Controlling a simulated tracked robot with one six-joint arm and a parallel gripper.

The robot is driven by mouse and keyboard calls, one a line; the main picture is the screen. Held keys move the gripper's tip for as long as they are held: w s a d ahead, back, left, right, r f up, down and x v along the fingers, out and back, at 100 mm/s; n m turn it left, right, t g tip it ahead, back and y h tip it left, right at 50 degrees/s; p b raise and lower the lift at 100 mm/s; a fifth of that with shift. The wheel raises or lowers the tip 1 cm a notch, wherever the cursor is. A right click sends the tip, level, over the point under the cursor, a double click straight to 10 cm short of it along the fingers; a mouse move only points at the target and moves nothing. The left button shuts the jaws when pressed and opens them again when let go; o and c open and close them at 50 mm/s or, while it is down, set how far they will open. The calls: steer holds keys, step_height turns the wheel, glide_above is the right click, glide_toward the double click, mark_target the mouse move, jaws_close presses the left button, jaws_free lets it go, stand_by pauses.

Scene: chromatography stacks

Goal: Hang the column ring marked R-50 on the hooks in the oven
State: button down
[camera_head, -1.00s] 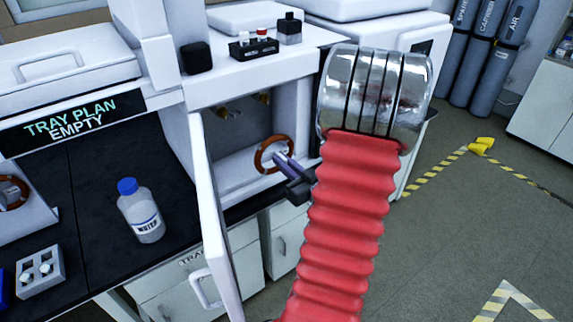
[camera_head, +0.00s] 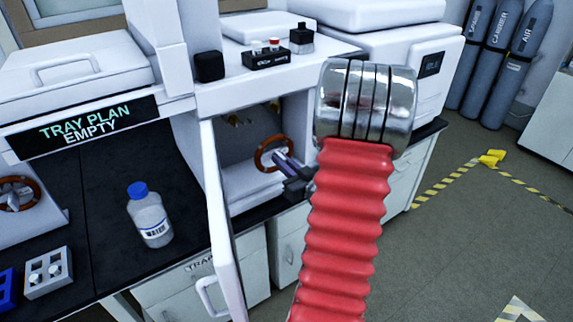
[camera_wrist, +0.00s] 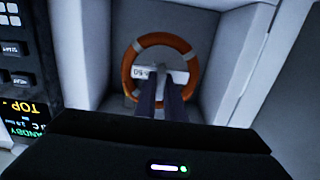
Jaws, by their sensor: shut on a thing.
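My gripper (camera_head: 284,163) is shut on the column ring (camera_head: 261,148), an orange-brown ring with a pale label plate across its middle. In the wrist view the ring (camera_wrist: 134,83) is held upright ahead of my fingers (camera_wrist: 161,98). Its label shows upside down and seems to read R-50. The ring is at the mouth of the open oven (camera_head: 225,150), in front of its inner walls. I cannot see the hooks in the wrist view.
The open oven door (camera_head: 222,215) stands to the left of the opening. Another ring (camera_head: 37,195) sits on a stand at far left. A water bottle (camera_head: 150,215) and a grey vial rack (camera_head: 48,272) stand on the black bench. A control panel (camera_wrist: 16,75) borders the oven.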

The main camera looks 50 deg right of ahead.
steer(key=x, duration=1.8)
steer(key=shift+w+r, duration=0.2)
steer(key=shift+w, duration=0.15)
stand_by(1.3)
steer(key=shift+f, duration=0.7)
stand_by(1.2)
steer(key=c, duration=1.8)
jaws_free()
steer(key=shift+o, duration=0.2)
steer(key=shift+s, duration=0.1)
steer(key=v, duration=1)
steer(key=shift+f, duration=0.2)
